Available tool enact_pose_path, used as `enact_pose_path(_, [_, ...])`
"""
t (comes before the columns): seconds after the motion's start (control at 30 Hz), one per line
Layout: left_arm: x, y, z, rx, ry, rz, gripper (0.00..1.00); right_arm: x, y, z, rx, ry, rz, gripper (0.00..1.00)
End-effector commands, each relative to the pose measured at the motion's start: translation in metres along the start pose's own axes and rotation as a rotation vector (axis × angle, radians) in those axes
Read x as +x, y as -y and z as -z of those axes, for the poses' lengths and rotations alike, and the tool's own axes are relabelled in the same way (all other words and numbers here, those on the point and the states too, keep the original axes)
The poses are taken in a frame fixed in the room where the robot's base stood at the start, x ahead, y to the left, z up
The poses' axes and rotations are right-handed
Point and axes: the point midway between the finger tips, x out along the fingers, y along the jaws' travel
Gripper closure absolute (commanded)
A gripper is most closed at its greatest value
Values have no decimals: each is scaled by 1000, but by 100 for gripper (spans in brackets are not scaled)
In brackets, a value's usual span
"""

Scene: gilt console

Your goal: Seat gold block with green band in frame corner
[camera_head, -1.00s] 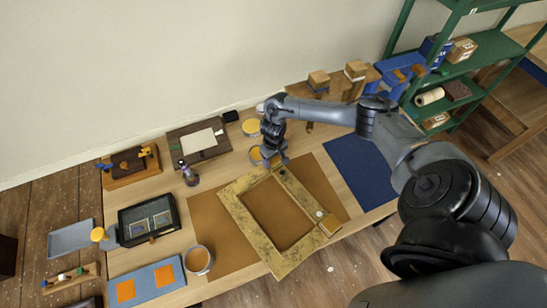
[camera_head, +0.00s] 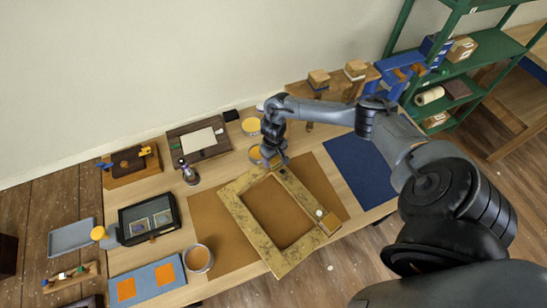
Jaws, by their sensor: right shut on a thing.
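The gilt frame (camera_head: 236,211) lies flat on the brown mat, turned at an angle, with its opening showing the mat. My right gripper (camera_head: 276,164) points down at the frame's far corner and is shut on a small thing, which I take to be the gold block. The fingers and the small scale hide most of it. I cannot make out a green band, or whether the block touches the frame. A yellowish block (camera_head: 330,224) sits at the frame's right corner, beside a small white knob (camera_head: 319,213). My left gripper is not in view.
A brown cup (camera_head: 198,259) stands left of the frame. Yellow-topped tins (camera_head: 251,126) stand behind it, near my right arm. A dark glass-lidded case (camera_head: 149,219) and a blue mat with orange squares (camera_head: 146,284) lie left. The dark blue mat (camera_head: 358,170) at right is bare.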

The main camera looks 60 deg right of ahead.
Motion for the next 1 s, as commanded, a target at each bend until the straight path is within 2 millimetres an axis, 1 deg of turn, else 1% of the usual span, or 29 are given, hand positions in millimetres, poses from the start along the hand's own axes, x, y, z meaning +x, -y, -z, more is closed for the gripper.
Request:
enact_pose_path(0.1, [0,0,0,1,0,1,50,0,0,0,0,0,0,67])
enact_pose_path(0.13, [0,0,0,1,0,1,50,0,0,0,0,0,0,32])
enact_pose_path(0.3, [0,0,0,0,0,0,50,0,0,0,0,0,0,7])
enact_pose_path(0.57, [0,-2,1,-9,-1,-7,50,0,0,0,0,0,0,7])
enact_pose_path(0.67, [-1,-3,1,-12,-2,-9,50,-3,0,0,0,-1,0,7])
enact_pose_path(0.77, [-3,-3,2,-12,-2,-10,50,-12,0,0,0,-1,0,7])
enact_pose_path(0.83, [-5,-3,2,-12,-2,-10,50,-21,0,1,-1,-2,1,7])
enact_pose_path(1.0, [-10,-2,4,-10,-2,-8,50,-51,0,1,-1,-3,1,7])
